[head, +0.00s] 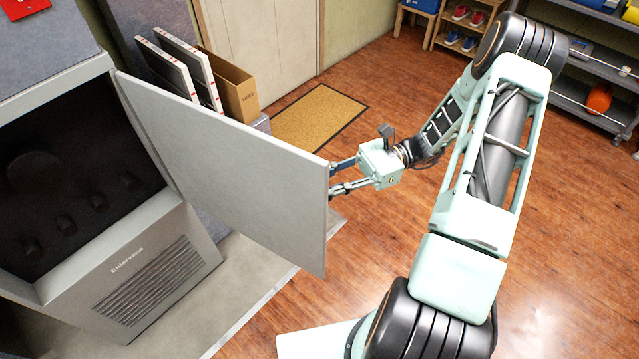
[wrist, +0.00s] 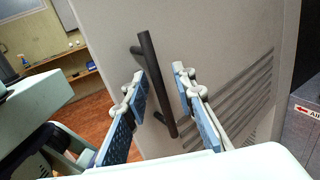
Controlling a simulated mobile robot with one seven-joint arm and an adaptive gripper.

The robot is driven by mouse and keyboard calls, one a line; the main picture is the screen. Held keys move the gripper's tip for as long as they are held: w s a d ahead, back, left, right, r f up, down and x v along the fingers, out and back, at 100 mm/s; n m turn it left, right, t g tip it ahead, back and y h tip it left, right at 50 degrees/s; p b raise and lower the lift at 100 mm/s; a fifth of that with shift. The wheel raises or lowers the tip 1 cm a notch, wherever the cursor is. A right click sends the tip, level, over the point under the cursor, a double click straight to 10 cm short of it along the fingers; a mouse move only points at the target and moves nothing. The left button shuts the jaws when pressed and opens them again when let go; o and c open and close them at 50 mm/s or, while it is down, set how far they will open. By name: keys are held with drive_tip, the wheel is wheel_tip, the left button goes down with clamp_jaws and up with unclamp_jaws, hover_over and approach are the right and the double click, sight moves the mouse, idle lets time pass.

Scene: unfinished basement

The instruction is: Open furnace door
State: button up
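The grey furnace (head: 205,240) stands at the left in the head view, with louvres low on its front. Its door (head: 235,165) stands wide open, swung out toward my gripper, and the dark interior (head: 75,180) with several round knobs shows. My gripper (head: 332,180) is at the door's free edge, on its outer side. In the wrist view the dark bar handle (wrist: 156,82) runs tilted across the door's outer face (wrist: 215,45). My gripper (wrist: 160,76) is open, with one finger on each side of the handle and gaps visible. The handle is hidden in the head view.
White panels (head: 175,65) and a cardboard box (head: 233,88) stand behind the door. A brown doormat (head: 318,117) lies before a closed room door (head: 262,40). Shelving (head: 590,75) and a shoe rack (head: 462,25) are at the far right. The wooden floor around my arm is clear.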

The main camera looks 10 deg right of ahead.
drive_tip(key=v, duration=1.2)
idle(0.3)
